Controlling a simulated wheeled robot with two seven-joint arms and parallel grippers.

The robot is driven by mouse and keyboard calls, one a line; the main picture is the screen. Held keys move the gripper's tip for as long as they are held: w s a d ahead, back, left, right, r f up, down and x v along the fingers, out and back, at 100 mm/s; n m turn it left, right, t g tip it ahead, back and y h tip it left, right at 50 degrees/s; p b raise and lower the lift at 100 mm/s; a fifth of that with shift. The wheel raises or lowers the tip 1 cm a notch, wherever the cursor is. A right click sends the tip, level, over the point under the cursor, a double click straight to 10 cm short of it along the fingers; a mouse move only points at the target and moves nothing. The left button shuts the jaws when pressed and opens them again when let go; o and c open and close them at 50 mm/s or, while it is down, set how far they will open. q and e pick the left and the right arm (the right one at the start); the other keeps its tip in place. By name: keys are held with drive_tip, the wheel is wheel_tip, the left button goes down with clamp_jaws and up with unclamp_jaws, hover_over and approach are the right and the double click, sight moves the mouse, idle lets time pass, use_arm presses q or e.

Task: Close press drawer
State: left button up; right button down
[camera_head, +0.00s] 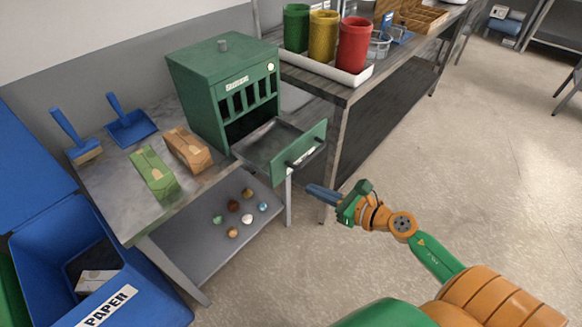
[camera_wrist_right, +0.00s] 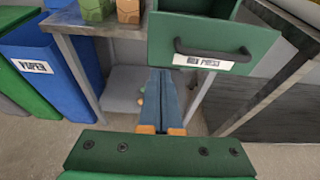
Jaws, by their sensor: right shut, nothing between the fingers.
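The green press (camera_head: 222,88) stands on a metal table against the wall. Its drawer (camera_head: 292,150) is pulled out toward the front right, and its tray looks empty. The drawer front, with a dark handle and a white label, also shows in the right wrist view (camera_wrist_right: 210,45). My right gripper (camera_head: 312,190) is shut and empty, with its blue fingers together, in front of and below the drawer front. In the right wrist view the fingers (camera_wrist_right: 165,95) point toward the space under the drawer. I see no contact with the drawer. My left gripper is out of view.
A green carton (camera_head: 153,172) and a brown carton (camera_head: 187,150) lie on the table beside the press. Small balls (camera_head: 233,206) lie on the lower shelf. A blue paper bin (camera_head: 140,290) stands at left; a dark workbench (camera_head: 385,110) stands at right.

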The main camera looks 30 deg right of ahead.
sight(281, 172)
drive_tip(key=x, duration=0.5)
drive_tip(key=p+x, duration=0.1)
drive_tip(key=x, duration=0.2)
drive_tip(key=shift+w+d+r, duration=0.2)
drive_tip(key=shift+w, duration=0.3)
drive_tip(key=shift+w+a, duration=0.2)
drive_tip(key=shift+w, duration=0.1)
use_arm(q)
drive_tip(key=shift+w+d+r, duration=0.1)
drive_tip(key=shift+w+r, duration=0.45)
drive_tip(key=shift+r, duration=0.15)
use_arm(e)
drive_tip(key=shift+w, duration=0.1)
